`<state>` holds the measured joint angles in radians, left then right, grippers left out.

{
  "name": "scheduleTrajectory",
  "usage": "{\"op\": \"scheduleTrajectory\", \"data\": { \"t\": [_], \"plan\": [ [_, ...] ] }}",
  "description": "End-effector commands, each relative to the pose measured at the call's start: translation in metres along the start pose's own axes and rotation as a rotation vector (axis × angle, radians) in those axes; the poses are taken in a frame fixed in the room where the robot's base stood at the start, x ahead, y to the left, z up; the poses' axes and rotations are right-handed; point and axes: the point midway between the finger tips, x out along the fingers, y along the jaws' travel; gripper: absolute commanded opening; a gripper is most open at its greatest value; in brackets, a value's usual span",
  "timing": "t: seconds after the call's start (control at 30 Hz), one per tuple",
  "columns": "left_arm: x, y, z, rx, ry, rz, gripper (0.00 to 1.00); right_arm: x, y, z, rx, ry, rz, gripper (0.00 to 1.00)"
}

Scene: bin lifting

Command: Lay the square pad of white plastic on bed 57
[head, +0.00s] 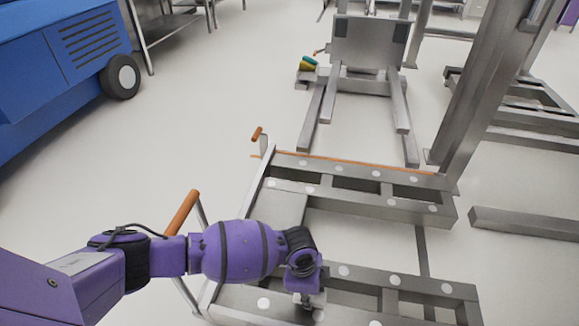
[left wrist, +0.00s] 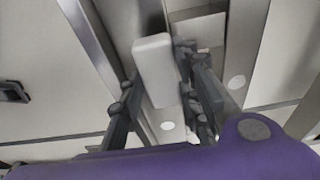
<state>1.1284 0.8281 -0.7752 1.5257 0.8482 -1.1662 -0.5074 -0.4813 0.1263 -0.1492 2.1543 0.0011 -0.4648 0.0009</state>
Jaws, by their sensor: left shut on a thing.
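My left gripper (head: 309,299) reaches in from the left, over the near beam of a steel frame (head: 378,207). In the left wrist view its two dark fingers (left wrist: 160,92) are shut on a white plastic pad (left wrist: 155,58) with rounded corners, held between them. The pad's far end points toward the steel beam below. I cannot tell whether the pad touches the beam. In the head view the wrist mostly hides the pad. No number 57 is readable on the frame. My right gripper is not in view.
The frame carries several round white discs and an orange strip along its far beam. An orange handle (head: 181,212) rises at its left. A steel post (head: 483,75) stands at right. A blue cart (head: 60,70) is at upper left. Clear floor lies between.

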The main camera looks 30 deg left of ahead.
Motion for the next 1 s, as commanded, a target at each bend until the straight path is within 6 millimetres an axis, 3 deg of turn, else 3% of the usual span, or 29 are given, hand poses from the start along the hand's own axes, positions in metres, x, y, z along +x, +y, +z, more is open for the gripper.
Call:
{"op": "scheduleTrajectory", "data": {
  "t": [0.03, 0.27, 0.47, 0.87, 0.9, 1.0],
  "plan": [
    [0.004, -0.009, -0.004, 0.002, 0.004, -0.007, 0.04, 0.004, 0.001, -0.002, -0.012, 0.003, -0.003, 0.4],
    [0.015, -0.019, -0.004, 0.001, 0.005, -0.008, 0.04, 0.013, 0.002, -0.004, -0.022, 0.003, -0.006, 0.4],
    [0.044, -0.021, 0.0, 0.003, 0.005, -0.007, 0.04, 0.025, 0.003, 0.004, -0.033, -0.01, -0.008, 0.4],
    [0.047, -0.021, 0.0, 0.003, 0.006, -0.01, 0.04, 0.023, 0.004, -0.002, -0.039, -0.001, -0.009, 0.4],
    [0.047, -0.021, 0.0, 0.003, 0.006, -0.01, 0.33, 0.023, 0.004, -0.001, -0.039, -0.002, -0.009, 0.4],
    [0.047, -0.021, 0.0, 0.003, 0.006, -0.01, 0.46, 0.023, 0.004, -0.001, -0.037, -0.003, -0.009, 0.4]
  ]
}}
